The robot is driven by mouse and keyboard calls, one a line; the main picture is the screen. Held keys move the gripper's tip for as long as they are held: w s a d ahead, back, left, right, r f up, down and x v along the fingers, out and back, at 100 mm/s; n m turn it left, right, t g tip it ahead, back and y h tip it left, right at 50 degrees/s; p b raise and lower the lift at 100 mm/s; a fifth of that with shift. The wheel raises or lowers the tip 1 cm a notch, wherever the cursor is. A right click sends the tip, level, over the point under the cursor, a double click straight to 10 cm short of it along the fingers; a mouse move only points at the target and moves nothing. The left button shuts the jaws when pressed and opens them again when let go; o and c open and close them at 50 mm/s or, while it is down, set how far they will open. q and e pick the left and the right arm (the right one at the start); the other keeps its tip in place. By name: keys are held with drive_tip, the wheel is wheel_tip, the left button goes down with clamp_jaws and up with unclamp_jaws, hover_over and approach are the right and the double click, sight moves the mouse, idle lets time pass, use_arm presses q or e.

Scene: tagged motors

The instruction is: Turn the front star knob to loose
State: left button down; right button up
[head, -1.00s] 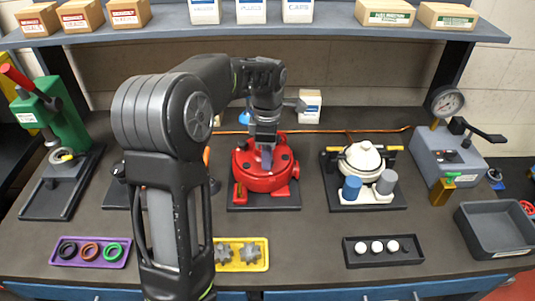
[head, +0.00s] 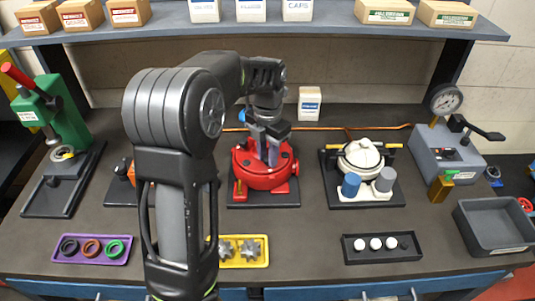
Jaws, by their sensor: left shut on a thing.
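A round red motor housing (head: 282,178) sits on a dark square pad left of the white motor, with dark knobs or bolts on its top. My left gripper (head: 268,162) points down onto the top of the red housing. Its fingers are closed in on something small there, and the gripper hides it. It fits a star knob, but its shape cannot be made out. My right gripper is not in view.
A white motor (head: 362,157) stands on a pad to the right, with blue and grey cylinders in front. A yellow tray (head: 262,261) with star-shaped parts, a purple ring tray (head: 70,258) and a dark tray (head: 350,257) line the front edge. A green press (head: 62,122) stands left.

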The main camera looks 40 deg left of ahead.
use_arm(q)
drive_tip(key=shift+s+d+f+n, duration=0.1)
drive_tip(key=shift+f+n, duration=0.05)
drive_tip(key=shift+n, duration=0.5)
drive_tip(key=shift+s+f+n, duration=0.1)
drive_tip(key=shift+n, duration=0.55)
drive_tip(key=c, duration=1.5)
unclamp_jaws()
drive_tip(key=shift+w, duration=0.1)
drive_tip(key=shift+o, duration=0.2)
drive_tip(key=shift+r, duration=0.2)
drive_tip(key=shift+w+r, duration=0.1)
drive_tip(key=shift+r, duration=0.2)
wheel_tip(320, 180, up, 7)
drive_tip(key=shift+b, duration=0.45)
